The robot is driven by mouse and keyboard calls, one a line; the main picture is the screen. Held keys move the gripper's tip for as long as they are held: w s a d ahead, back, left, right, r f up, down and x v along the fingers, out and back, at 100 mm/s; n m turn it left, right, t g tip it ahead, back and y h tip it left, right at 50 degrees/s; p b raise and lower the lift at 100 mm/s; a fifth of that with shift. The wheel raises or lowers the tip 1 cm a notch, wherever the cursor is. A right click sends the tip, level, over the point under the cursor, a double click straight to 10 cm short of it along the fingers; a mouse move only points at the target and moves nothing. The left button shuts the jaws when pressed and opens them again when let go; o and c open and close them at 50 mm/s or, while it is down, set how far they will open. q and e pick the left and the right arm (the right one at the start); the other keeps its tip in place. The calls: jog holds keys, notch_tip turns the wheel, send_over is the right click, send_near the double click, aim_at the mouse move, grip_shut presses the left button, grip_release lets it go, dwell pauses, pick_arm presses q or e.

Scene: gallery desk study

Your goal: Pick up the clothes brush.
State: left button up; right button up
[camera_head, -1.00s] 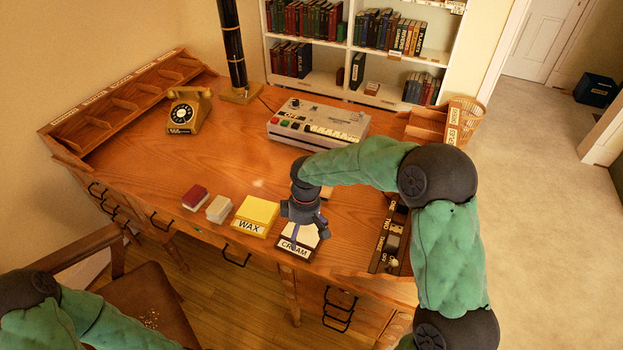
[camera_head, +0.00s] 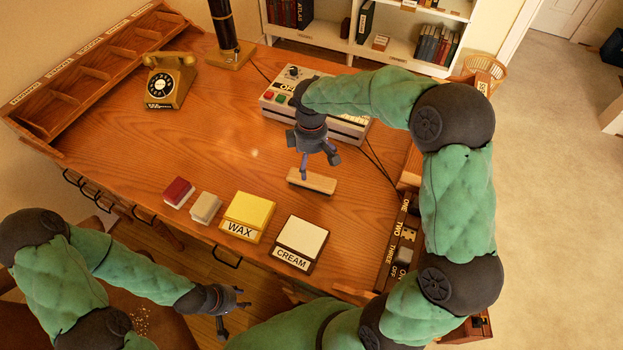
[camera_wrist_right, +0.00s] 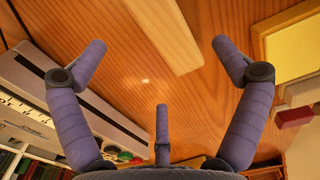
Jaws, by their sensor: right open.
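The clothes brush, seen as a pale wooden bar (camera_head: 312,181), lies on the desk right of the middle. In the right wrist view its light wooden back (camera_wrist_right: 165,35) runs in from the top edge; its far end is cut off and no bristles show. My right gripper (camera_head: 313,160) is over the desk just behind the brush. Its fingers (camera_wrist_right: 160,75) are spread and empty, with the brush ahead of them. My left gripper (camera_head: 235,307) is in front of the desk's front edge, with its fingers apart and nothing between them.
On the desk (camera_head: 225,130), the cream box (camera_head: 303,240) and wax box (camera_head: 249,212) stand in front of the brush. A push-button machine (camera_head: 350,130) is behind it, partly hidden by my right arm. A telephone (camera_head: 168,84) is at the back left. The desk's middle left is clear.

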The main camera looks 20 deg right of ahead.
aim_at(313, 176)
notch_tip(313, 176, down, 3)
jog(key=shift+f+b, duration=0.15)
jog(key=shift+b, duration=0.3)
jog(key=f+b, duration=0.1)
jog(key=f, duration=0.2)
jog(key=f+b, duration=0.1)
jog(key=shift+s+d+f+b, duration=0.15)
jog(key=shift+s+b, duration=0.1)
jog(key=shift+b, duration=0.1)
jog(key=shift+f, duration=0.45)
jog(key=shift+r, duration=0.1)
jog(key=shift+c, duration=0.2)
jog(key=c, duration=1.3)
